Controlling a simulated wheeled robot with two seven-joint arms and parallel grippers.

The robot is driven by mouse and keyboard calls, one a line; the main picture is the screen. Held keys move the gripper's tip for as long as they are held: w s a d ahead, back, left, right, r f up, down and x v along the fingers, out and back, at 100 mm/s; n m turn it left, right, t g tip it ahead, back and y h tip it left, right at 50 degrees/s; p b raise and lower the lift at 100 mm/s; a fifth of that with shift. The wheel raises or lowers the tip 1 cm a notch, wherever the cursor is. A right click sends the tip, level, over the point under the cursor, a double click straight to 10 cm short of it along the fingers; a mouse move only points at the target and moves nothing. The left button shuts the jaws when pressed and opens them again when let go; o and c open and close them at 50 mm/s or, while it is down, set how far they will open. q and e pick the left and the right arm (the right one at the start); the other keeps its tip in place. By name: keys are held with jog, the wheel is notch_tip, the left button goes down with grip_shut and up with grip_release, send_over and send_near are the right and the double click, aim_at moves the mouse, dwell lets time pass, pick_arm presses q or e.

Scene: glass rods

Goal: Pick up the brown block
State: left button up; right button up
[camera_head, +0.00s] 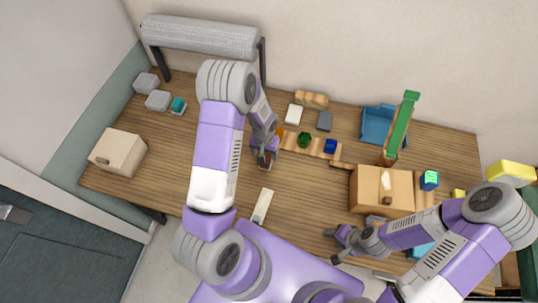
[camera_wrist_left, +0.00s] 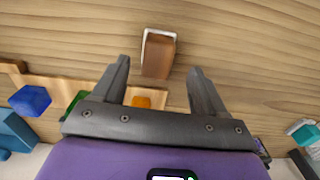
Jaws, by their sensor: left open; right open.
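The brown block (camera_wrist_left: 159,56) lies on the wooden table, with a white edge along its far and left sides in the left wrist view. In the head view the brown block (camera_head: 265,162) shows just beside the tips of my left gripper (camera_head: 263,153). In the left wrist view my left gripper (camera_wrist_left: 158,68) is open, its fingers to either side of the block's near part, with gaps between; its height over the block is unclear. My right gripper (camera_head: 333,247) is open and empty at the table's front, left of a brown box.
A wooden strip (camera_head: 316,148) with orange, green and blue (camera_head: 330,146) pieces lies right of my left gripper. The brown box (camera_head: 365,191) and a blue bin (camera_head: 374,125) stand further right. A pale box (camera_head: 118,152) stands at left.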

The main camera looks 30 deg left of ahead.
aim_at(266, 158)
pick_arm(q)
jog(key=shift+w+d+f+p, duration=0.15)
jog(key=shift+f+p, duration=0.1)
jog(key=shift+f, duration=1.35)
jog(key=shift+w+a+f+p, duration=0.1)
jog(key=shift+w+f+p, duration=0.1)
jog(key=shift+f, duration=1.35)
jog(key=c, duration=1.1)
